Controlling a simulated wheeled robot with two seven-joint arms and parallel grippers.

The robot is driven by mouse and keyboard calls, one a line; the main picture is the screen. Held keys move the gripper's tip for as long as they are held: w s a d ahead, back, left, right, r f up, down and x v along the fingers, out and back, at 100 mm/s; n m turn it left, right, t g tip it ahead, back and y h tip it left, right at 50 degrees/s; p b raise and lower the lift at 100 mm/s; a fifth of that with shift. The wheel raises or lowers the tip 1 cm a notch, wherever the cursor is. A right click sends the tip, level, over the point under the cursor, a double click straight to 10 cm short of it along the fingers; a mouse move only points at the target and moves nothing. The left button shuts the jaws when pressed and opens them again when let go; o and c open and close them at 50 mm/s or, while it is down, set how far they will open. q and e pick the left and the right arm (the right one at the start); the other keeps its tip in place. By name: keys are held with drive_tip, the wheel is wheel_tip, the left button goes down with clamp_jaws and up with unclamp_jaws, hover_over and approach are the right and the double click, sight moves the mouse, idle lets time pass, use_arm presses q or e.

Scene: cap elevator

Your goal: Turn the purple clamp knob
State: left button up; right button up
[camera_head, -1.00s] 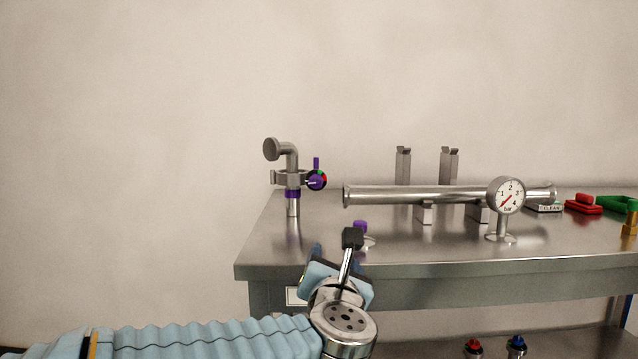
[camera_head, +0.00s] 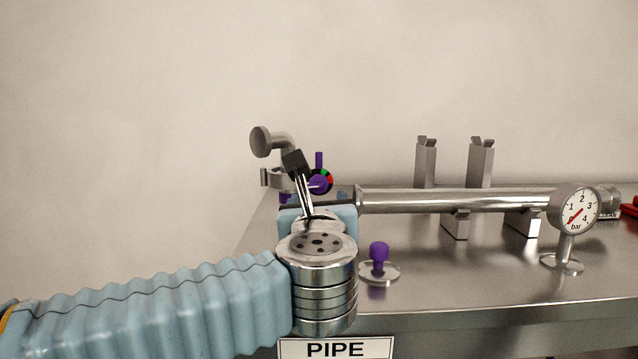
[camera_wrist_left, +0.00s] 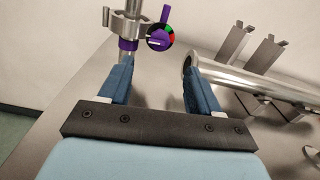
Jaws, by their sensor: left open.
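The purple clamp knob (camera_head: 319,184) sits on the right side of a metal clamp around an upright elbow pipe (camera_head: 287,146). A purple handle sticks up from it, and a red and green dial is behind it. In the left wrist view the knob (camera_wrist_left: 157,42) is beyond the fingertips, between them and near the top. My left gripper (camera_head: 298,165) is in front of the clamp and partly hides it and the lower pipe. In the wrist view my left gripper (camera_wrist_left: 158,70) has its two blue fingers wide apart with nothing between them. My right gripper is not in view.
A long horizontal pipe (camera_head: 450,199) lies on supports to the right, its open end close to my left gripper's right finger. A small purple-topped post (camera_head: 379,255) stands on the steel table (camera_head: 450,285). A pressure gauge (camera_head: 575,210) stands farther right.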

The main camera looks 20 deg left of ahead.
sight(319, 186)
use_arm(q)
drive_tip(key=p+x, duration=0.1)
drive_tip(key=x, duration=0.9)
drive_tip(key=shift+w+a+p, duration=0.1)
drive_tip(key=shift+w+p, duration=0.15)
drive_tip(key=shift+p, duration=0.15)
drive_tip(key=shift+c, duration=0.4)
drive_tip(key=c, duration=0.9)
drive_tip(key=shift+c, duration=0.2)
